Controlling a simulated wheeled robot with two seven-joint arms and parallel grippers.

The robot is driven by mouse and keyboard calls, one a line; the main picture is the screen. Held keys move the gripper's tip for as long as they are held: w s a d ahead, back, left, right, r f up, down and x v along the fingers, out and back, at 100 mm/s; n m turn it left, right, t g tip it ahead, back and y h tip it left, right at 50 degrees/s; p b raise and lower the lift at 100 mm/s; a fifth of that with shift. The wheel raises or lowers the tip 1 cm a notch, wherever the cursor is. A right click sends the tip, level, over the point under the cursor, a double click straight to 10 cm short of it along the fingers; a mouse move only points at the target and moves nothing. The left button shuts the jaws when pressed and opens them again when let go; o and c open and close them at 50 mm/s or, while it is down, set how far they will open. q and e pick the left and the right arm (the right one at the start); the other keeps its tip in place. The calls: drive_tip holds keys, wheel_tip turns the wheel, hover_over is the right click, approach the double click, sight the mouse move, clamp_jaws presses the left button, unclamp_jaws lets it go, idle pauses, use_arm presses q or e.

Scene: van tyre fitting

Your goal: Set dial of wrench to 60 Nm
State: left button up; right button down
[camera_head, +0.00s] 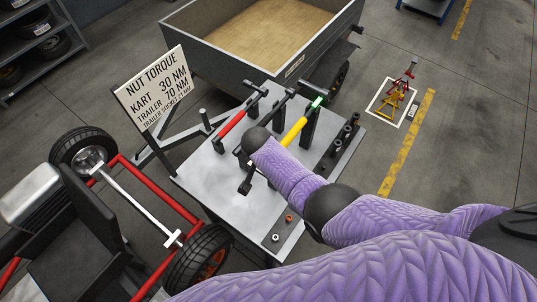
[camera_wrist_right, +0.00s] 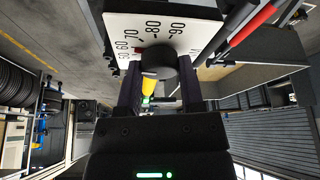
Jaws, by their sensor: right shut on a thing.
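In the wrist view a white dial plate (camera_wrist_right: 180,22) carries black numbers from 50 to 90. A round black knob (camera_wrist_right: 158,62) sits in front of it. A small red mark shows at the knob's left, on the side of the 60 and 70; its exact reading is unclear. My right gripper (camera_wrist_right: 160,88) is shut on the knob, a finger on each side. A yellow wrench handle (camera_wrist_right: 148,85) shows between the fingers. In the head view the yellow wrench (camera_head: 293,131) lies on the grey table, and my right arm hides its near end. My left gripper is out of view.
The grey table (camera_head: 205,175) also holds a red-handled wrench (camera_head: 232,124) and a row of dark sockets (camera_head: 347,131). A kart stands at left, a trailer (camera_head: 290,70) behind.

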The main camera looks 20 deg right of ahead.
idle(0.4)
drive_tip(key=shift+c, duration=1.1)
unclamp_jaws()
drive_tip(key=p+v, duration=0.5)
drive_tip(key=v, duration=0.5)
drive_tip(key=shift+d, duration=0.1)
